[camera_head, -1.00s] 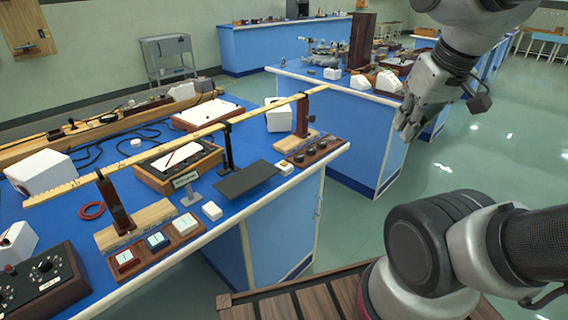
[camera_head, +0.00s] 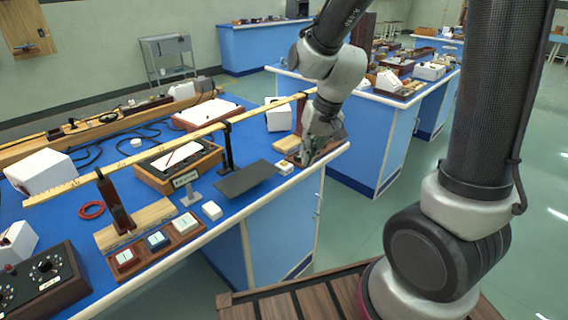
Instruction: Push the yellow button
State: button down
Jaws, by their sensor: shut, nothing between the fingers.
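A wooden base (camera_head: 141,262) near the front edge of the near blue bench holds three square, pale-topped buttons in a row. The left button (camera_head: 125,258) has a red rim and the middle button (camera_head: 157,240) a blue one. The right button (camera_head: 185,223) looks whitish; I cannot clearly make out yellow on any of them. My gripper (camera_head: 304,161) is shut and empty, pointing down over the bench's right end, well to the right of the buttons. It partly hides a wooden strip with dark round knobs.
A long wooden ruler (camera_head: 150,145) on stands crosses the near bench (camera_head: 240,205). A dark control box (camera_head: 40,285) stands at the lower left.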

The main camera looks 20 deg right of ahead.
jog(key=w+a+f+m+t, duration=0.2)
jog(key=w+a+f, duration=0.15)
jog(key=w, duration=0.35)
notch_tip(320, 180, up, 3)
jog(key=m+t+h, duration=0.1)
jog(key=m+t, duration=0.4)
send_over(284, 162)
jog(key=d, duration=0.1)
jog(key=shift+r, duration=0.2)
jog(key=shift+f, duration=0.1)
jog(key=shift+f, duration=4.35)
jog(key=shift+f, duration=0.4)
